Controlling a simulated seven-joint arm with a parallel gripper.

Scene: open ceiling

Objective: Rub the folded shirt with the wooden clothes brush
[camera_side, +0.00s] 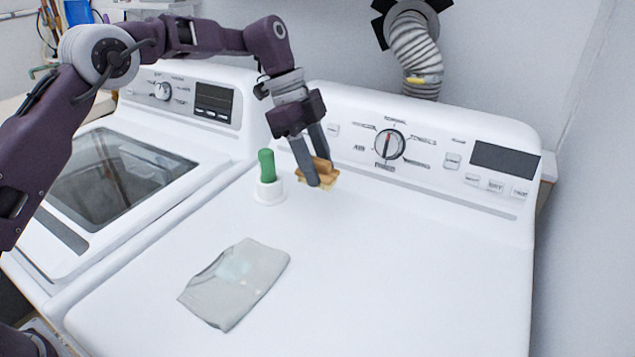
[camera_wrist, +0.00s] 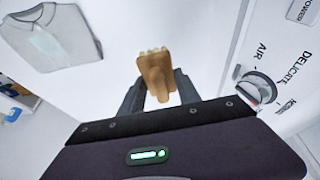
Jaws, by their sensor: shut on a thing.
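The wooden clothes brush (camera_side: 326,168) is tan and held between the fingers of my gripper (camera_side: 318,178). It is over the back of the white dryer top, near the control panel. In the wrist view the brush (camera_wrist: 155,75) sticks out past the fingers of my gripper (camera_wrist: 158,98). From these views I cannot tell whether the brush touches the surface. The folded shirt (camera_side: 238,283) is pale grey and lies flat at the front left of the same top, apart from my gripper. The shirt also shows at upper left in the wrist view (camera_wrist: 55,42), with its collar visible.
A green-handled thing (camera_side: 267,166) stands in a white round holder (camera_side: 269,191) just left of the brush. The control panel with a dial (camera_side: 389,145) rises behind. A second machine (camera_side: 130,170) stands at left. The top (camera_side: 400,270) right of the shirt is clear.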

